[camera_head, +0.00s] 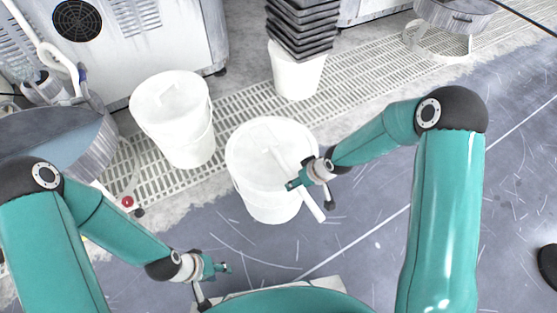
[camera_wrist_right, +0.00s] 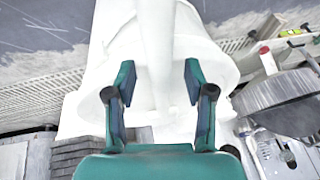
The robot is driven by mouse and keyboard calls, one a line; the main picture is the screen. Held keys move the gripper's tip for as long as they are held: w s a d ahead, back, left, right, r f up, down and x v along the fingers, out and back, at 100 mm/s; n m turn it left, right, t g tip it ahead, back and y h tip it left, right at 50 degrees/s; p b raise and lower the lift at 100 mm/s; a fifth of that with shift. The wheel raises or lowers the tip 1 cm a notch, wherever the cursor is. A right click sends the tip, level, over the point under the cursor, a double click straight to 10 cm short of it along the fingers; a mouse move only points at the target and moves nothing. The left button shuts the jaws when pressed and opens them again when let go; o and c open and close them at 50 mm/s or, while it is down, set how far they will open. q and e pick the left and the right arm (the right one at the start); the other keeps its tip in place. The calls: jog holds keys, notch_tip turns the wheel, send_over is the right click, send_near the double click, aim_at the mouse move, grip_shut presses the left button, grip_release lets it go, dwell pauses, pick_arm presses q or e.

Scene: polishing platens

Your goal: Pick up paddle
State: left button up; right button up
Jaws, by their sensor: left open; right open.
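A white paddle (camera_head: 312,206) leans in the white bucket (camera_head: 255,195) at the centre, its end sticking out over the rim at the lower right. My right gripper (camera_head: 291,184) is over that rim, close to the paddle. In the right wrist view, my right gripper (camera_wrist_right: 157,78) is open, and the paddle's pale shaft (camera_wrist_right: 157,45) runs between and beyond its fingers; contact cannot be told. The bucket (camera_wrist_right: 212,58) lies behind it. My left gripper (camera_head: 226,268) is open and empty, low in the head view, apart from the bucket.
Another white bucket (camera_head: 185,145) with something white inside stands to the left. Black trays (camera_head: 303,28) are stacked on a white bucket (camera_head: 297,78) behind. A metal basin (camera_head: 60,145) is at the left and a metal cabinet (camera_head: 150,45) at the back.

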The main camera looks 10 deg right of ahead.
jog(key=shift+c, duration=0.4)
grip_shut()
jog(key=shift+r, duration=0.15)
